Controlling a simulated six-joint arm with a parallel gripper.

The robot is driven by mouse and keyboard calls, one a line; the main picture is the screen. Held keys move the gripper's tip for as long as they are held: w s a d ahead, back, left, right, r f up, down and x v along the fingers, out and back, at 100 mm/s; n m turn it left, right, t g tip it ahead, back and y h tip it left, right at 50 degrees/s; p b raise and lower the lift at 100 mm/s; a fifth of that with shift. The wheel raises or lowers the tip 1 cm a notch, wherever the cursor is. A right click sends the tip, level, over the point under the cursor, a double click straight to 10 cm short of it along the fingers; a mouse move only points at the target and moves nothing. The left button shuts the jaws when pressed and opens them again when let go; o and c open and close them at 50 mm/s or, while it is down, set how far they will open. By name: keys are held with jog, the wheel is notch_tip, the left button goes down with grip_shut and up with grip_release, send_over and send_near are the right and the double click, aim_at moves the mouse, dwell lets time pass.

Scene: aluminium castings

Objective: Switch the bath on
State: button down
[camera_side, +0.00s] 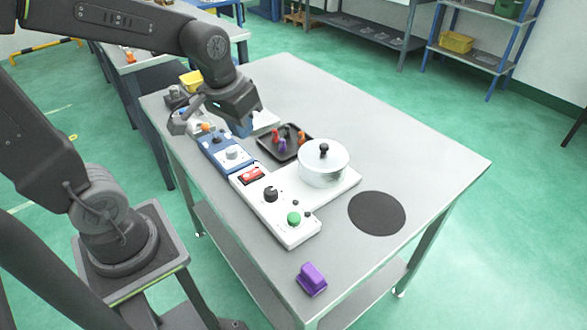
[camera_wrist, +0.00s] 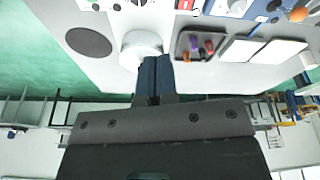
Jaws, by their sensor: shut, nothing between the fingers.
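The bath is a white unit (camera_side: 283,230) on the table with a lidded white pot (camera_side: 322,175) on its back part. Its front panel carries a red rocker switch (camera_side: 252,175), a black knob (camera_side: 270,194) and a green button (camera_side: 294,218). I cannot tell the rocker's position. My gripper (camera_side: 241,129) is shut and empty, above the table behind and left of the pot, apart from the switch. In the wrist view the shut fingertips (camera_wrist: 155,60) overlap the pot (camera_wrist: 138,45); the red switch (camera_wrist: 185,4) is cut by the top edge.
A blue control box (camera_side: 215,150) stands beside the white unit. A dark tray (camera_side: 278,153) with several coloured pieces lies behind it. A purple block (camera_side: 312,279) sits near the front corner. A black disc (camera_side: 377,213) lies at the right. The table's far right is clear.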

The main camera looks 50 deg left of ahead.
jog(key=s+d+r+m+t, duration=0.2)
jog(key=s+d+r+m, duration=0.1)
jog(key=s, duration=0.4)
jog(key=shift+d+r+t, duration=0.4)
jog(key=shift+d+r, duration=0.05)
jog(key=shift+r, duration=0.45)
jog(key=w+a+f+n+g, duration=0.5)
jog(key=w+a+n, duration=0.4)
jog(key=n, duration=0.9)
jog(key=shift+w+a+f+g, duration=0.15)
jog(key=shift+a+f+g, duration=0.15)
jog(key=shift+f, duration=0.55)
jog(key=shift+f, duration=0.1)
